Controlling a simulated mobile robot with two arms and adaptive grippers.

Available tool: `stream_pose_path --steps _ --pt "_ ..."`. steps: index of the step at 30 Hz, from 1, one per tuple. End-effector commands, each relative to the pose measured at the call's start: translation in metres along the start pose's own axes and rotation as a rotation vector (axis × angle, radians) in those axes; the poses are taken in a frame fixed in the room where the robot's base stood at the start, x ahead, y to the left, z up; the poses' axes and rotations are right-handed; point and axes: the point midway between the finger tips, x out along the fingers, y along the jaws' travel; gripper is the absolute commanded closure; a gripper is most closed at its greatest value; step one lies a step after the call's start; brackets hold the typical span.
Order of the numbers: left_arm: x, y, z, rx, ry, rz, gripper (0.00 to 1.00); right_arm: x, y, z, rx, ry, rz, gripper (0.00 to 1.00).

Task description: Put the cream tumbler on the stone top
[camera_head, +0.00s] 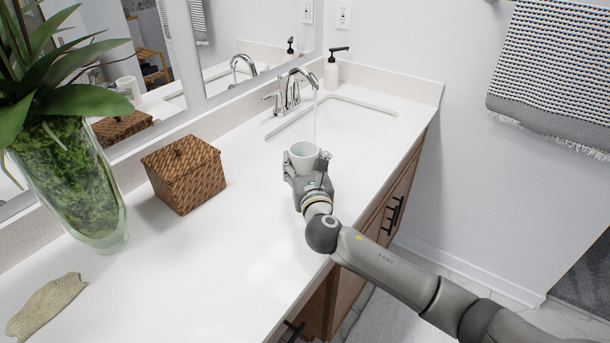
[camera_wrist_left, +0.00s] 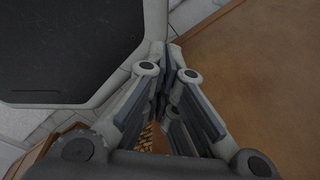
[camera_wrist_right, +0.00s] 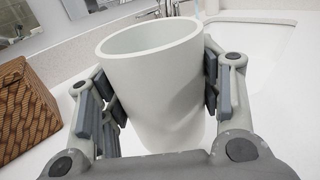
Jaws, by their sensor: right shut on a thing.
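The cream tumbler (camera_head: 303,156) is held upright in my right gripper (camera_head: 308,172) at the near edge of the sink in the head view. In the right wrist view the tumbler (camera_wrist_right: 153,80) fills the middle, with the finger pads of my right gripper (camera_wrist_right: 160,92) pressed on both sides. The white stone top (camera_head: 215,245) runs along the wall with the sink set into it. I cannot tell whether the tumbler touches it. My left gripper (camera_wrist_left: 166,85) shows only in the left wrist view, its fingers close together with nothing visible between them.
Water runs from the faucet (camera_head: 291,88) into the sink (camera_head: 340,122). A woven box (camera_head: 185,175) stands left of the tumbler, with a glass plant vase (camera_head: 75,190) farther left. A soap dispenser (camera_head: 332,72) stands behind the sink.

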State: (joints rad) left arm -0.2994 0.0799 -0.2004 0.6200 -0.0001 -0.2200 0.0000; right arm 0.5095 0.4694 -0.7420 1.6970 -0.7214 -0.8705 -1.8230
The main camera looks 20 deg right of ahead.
Motion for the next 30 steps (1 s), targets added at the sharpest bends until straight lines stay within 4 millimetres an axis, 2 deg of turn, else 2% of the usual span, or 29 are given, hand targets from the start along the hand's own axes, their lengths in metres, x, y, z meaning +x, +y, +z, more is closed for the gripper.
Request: stream_pose_path --steps 4,9,22,23,27,30 --pt "0.003 0.000 0.001 0.000 0.000 0.000 1.00 0.009 -0.005 -0.012 -0.001 -0.001 -0.001 0.82" --pt "0.004 0.000 0.001 0.000 -0.001 0.000 1.00 0.007 -0.004 -0.035 0.000 0.001 0.000 0.82" --pt "0.006 0.000 0.001 0.000 -0.001 0.000 1.00 0.007 -0.004 -0.042 0.000 -0.002 0.000 0.82" --pt "0.006 0.000 0.001 0.000 -0.001 0.000 1.00 0.007 -0.004 -0.043 0.000 0.001 0.000 0.40" --pt "0.005 0.000 0.001 0.000 -0.001 0.000 1.00 0.007 -0.004 -0.043 0.000 0.001 0.000 0.22" --pt "0.005 0.000 0.001 0.000 -0.001 0.000 1.00 0.007 -0.004 -0.043 0.000 0.001 0.000 0.20"
